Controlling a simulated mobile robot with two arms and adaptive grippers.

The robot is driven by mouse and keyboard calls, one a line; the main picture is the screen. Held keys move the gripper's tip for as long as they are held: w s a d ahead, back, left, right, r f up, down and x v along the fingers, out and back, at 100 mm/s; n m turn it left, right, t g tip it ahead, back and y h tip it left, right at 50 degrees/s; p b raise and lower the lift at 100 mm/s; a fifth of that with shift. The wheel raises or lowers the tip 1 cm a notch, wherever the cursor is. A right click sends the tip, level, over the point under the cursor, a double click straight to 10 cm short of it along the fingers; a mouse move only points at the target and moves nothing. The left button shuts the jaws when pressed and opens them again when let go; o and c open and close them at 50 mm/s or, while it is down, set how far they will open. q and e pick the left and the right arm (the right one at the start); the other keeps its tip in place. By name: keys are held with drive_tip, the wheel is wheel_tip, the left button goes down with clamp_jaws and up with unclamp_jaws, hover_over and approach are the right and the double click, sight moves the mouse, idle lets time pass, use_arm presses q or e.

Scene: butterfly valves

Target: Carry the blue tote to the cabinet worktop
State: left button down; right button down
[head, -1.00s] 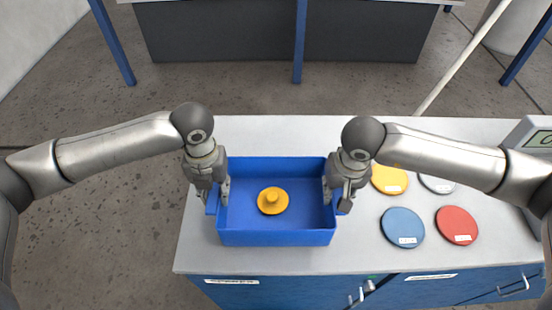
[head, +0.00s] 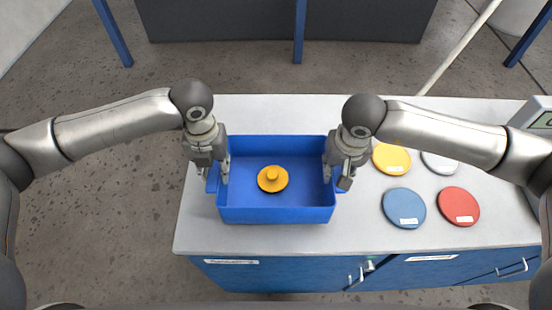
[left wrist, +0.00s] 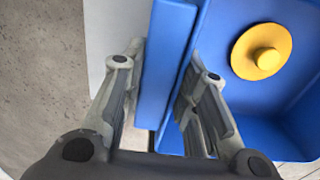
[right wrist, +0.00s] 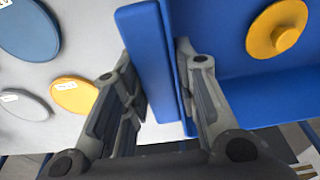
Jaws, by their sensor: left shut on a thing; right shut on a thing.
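The blue tote (head: 275,214) is an open box over the left part of the cabinet worktop (head: 300,242). A yellow knobbed disc (head: 272,179) lies inside it. My left gripper (head: 219,180) is shut on the tote's left side handle; that handle also shows in the left wrist view (left wrist: 165,70). My right gripper (head: 335,178) is shut on the right side handle, seen in the right wrist view (right wrist: 150,60). Whether the tote's base touches the worktop or hangs just above it I cannot tell.
Right of the tote lie a yellow disc (head: 391,159), a blue disc (head: 404,208), a red disc (head: 458,206) and a grey disc (head: 440,163). A grey device (head: 535,125) stands at the right end. Blue cabinet doors (head: 300,277) are below. Another bench (head: 370,30) stands beyond a floor gap.

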use_arm(q)
drive_tip(key=shift+a+f+b, duration=0.2)
drive_tip(key=shift+f+b, duration=0.2)
drive_tip(key=shift+f, duration=0.2)
use_arm(e)
drive_tip(key=shift+d+f, duration=0.2)
drive_tip(key=shift+f, duration=0.4)
use_arm(q)
drive_tip(key=shift+w+f+b, duration=0.15)
drive_tip(key=shift+f+b, duration=0.45)
drive_tip(key=shift+f, duration=0.1)
use_arm(e)
drive_tip(key=shift+w+f, duration=0.1)
drive_tip(key=shift+f, duration=0.6)
use_arm(q)
drive_tip(key=shift+f+b, duration=0.55)
drive_tip(key=shift+b, duration=0.05)
use_arm(e)
drive_tip(key=shift+f, duration=0.55)
use_arm(q)
drive_tip(key=c, duration=1.1)
unclamp_jaws()
drive_tip(key=shift+c, duration=0.2)
use_arm(e)
drive_tip(key=c, duration=1.1)
unclamp_jaws()
drive_tip(key=shift+a, duration=0.1)
drive_tip(key=shift+c, duration=0.2)
use_arm(q)
drive_tip(key=shift+d, duration=0.1)
